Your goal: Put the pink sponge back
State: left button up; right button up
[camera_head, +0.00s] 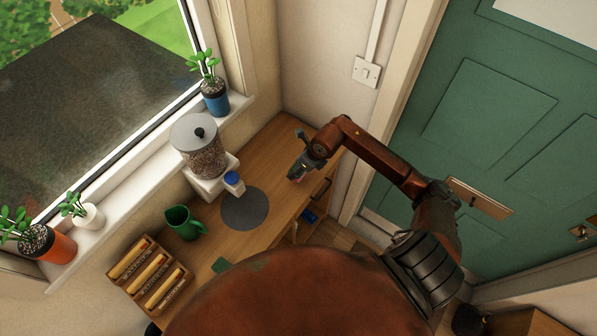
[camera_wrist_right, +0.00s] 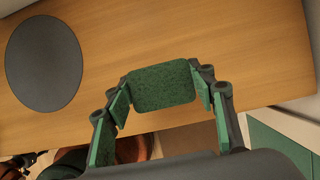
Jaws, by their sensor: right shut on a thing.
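The pink sponge shows as a small pink patch (camera_head: 299,179) at the tips of my right gripper (camera_head: 297,171) in the head view. In the right wrist view the sponge turns a dark green, rough face (camera_wrist_right: 165,85) to the camera. My right gripper is shut on it, with a green-padded finger on each side. The sponge is over the front part of the wooden counter (camera_head: 262,170), near its far end. I cannot tell for sure whether it touches the wood. My left gripper is not in view.
A dark grey round mat (camera_head: 244,208) lies on the counter, also seen in the right wrist view (camera_wrist_right: 43,66). A dispenser (camera_head: 203,160), green jug (camera_head: 184,222), wooden rack (camera_head: 148,277) and flat green item (camera_head: 221,265) stand or lie nearby. Wood between mat and sponge is clear.

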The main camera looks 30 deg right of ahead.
jog(key=shift+w+d+f, duration=0.1)
jog(key=shift+w+f, duration=0.1)
jog(key=shift+f, duration=1.6)
jog(key=shift+f, duration=0.15)
jog(key=o, duration=1)
jog(key=v, duration=1.2)
